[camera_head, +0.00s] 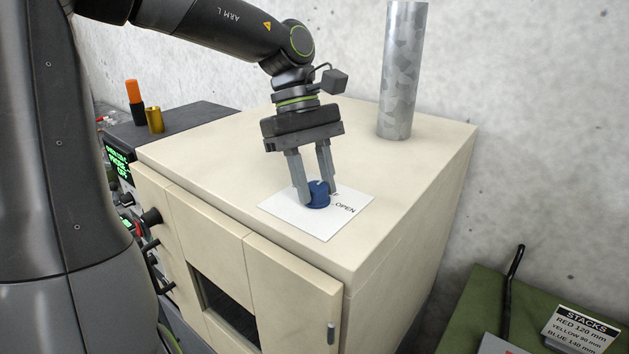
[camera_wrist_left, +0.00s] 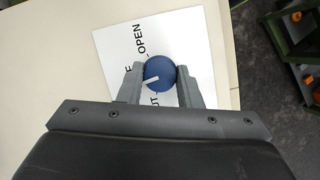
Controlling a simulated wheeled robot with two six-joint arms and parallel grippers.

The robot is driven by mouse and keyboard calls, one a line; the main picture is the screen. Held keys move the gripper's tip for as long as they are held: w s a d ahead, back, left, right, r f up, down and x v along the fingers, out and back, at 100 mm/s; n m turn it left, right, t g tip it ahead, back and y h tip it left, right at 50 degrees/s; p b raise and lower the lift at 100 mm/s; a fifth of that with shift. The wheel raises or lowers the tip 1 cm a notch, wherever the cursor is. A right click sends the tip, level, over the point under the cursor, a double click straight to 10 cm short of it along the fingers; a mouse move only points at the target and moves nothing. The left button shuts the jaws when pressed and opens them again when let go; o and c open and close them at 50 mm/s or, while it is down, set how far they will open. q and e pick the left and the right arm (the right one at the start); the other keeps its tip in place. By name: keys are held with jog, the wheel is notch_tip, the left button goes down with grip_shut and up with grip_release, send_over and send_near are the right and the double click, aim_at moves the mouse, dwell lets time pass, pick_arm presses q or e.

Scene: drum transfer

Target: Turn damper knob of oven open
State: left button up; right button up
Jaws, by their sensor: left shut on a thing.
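The damper knob (camera_head: 318,196) is blue and round, on a white label plate (camera_head: 290,212) on top of the cream oven (camera_head: 230,158). My left gripper (camera_head: 316,190) comes down from above and is shut on the knob, one finger on each side. In the left wrist view the knob (camera_wrist_left: 159,74) sits between the fingers (camera_wrist_left: 158,84). Its white pointer mark points to the lower left, away from the word OPEN on the plate (camera_wrist_left: 196,40). Part of the plate's other lettering is hidden by the fingers. My right gripper is not in view.
A metal flue pipe (camera_head: 402,75) rises from the oven's back. An orange and black object (camera_head: 135,103) and a brass cylinder (camera_head: 155,120) stand on a dark surface at left. A green bench with a STACKS sign (camera_head: 580,330) is at lower right.

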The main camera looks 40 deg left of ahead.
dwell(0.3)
pick_arm(q)
jog(key=o, duration=1)
jog(key=shift+c, duration=0.2)
jog(key=shift+w+a+r, duration=0.1)
jog(key=shift+a+r, duration=0.1)
jog(key=shift+r, duration=0.2)
jog(key=b+v, duration=0.1)
jog(key=v, duration=0.3)
jog(key=shift+r, duration=0.15)
jog(key=p+v, duration=0.6)
jog(key=v, duration=0.6)
jog(key=shift+r, duration=0.15)
